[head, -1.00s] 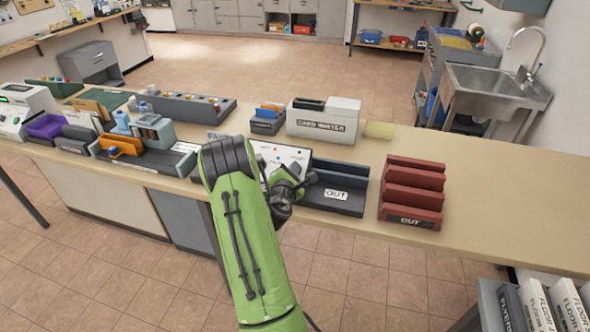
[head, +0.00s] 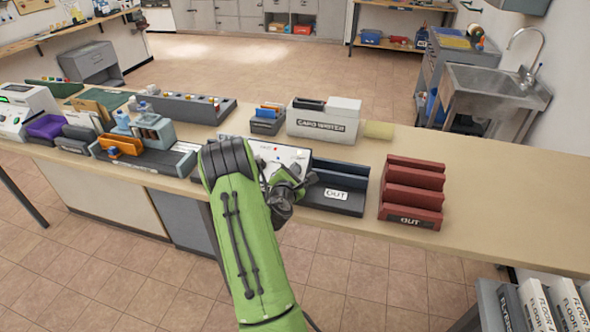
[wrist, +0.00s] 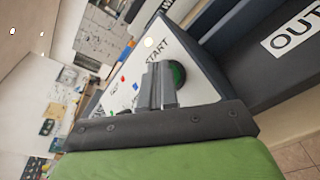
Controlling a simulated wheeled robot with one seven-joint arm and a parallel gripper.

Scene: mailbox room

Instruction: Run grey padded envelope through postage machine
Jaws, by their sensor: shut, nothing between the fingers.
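The white panel (head: 283,157) of the machine stands at the counter's front, with small red and blue marks and START printed on it in the wrist view (wrist: 153,53). A green round button (wrist: 179,75) sits beside the START print. My gripper (wrist: 160,84) is shut and empty, its fingers right in front of the button and partly covering it. I cannot tell whether they touch it. The dark OUT tray (head: 335,199) adjoins the panel on the right. I cannot clearly pick out a grey padded envelope; my arm hides part of the machine.
A red stepped OUT rack (head: 412,192) stands to the right of the tray. A white card writer (head: 324,121) is behind the panel. An orange piece (head: 124,143) and blue-grey device (head: 153,128) stand to the left. The counter's right end (head: 510,195) is clear.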

